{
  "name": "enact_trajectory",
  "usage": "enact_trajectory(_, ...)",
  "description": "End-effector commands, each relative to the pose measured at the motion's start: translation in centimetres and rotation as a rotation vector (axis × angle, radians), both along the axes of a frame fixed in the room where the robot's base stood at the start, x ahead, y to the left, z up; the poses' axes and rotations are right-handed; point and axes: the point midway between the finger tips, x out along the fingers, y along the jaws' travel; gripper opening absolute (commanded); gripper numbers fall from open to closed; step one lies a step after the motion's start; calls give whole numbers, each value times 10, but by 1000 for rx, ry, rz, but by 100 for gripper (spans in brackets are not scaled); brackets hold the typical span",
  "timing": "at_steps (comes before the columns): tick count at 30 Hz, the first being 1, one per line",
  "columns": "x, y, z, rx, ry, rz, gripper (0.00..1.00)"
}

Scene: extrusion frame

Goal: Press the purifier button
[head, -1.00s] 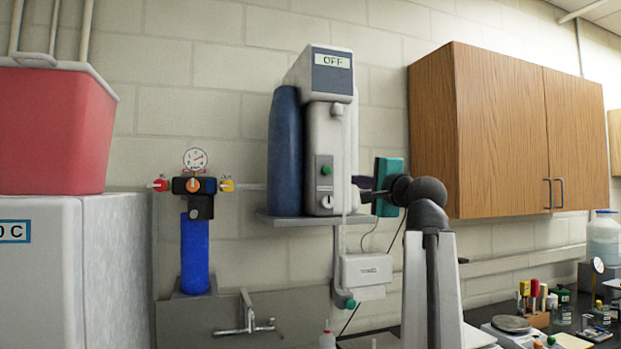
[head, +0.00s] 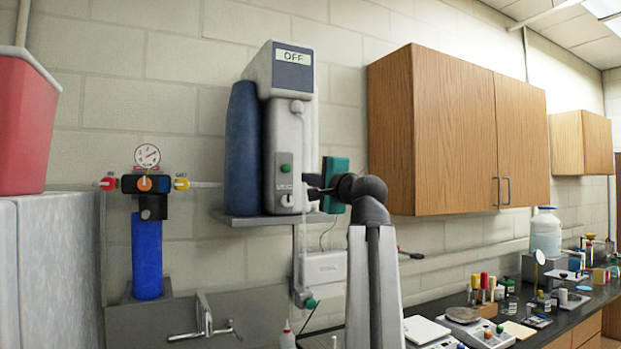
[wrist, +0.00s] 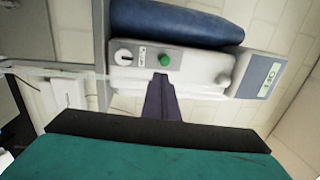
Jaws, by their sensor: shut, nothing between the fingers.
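The purifier (head: 297,133) is a tall white unit with a blue cylinder at its left side, on a grey wall shelf. Its screen (head: 292,57) reads OFF. A round green button (head: 286,168) sits on its grey front panel, above a white knob. In the wrist view the button (wrist: 163,60) lies just beyond the fingertips. My gripper (head: 309,190) has a teal body and dark purple fingers, at the purifier's lower right side. In the wrist view my gripper (wrist: 161,77) is shut and empty, pointing at the panel close to the button. I cannot tell whether it touches.
A wooden cabinet (head: 455,135) hangs right of my arm. A blue filter (head: 147,255) with a gauge and valves stands at the left. A tap (head: 204,320) is below. The counter at right holds bottles and a scale (head: 463,315). A clear tube hangs before the purifier.

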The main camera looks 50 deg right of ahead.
Motion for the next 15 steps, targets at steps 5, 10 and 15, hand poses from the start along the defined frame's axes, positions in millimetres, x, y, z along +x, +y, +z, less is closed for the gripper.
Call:
enact_trajectory(5,25,-9,7,1,0,2,0)
enact_trajectory(10,48,-18,11,0,1,2,0)
enact_trajectory(15,71,-27,14,1,1,3,0)
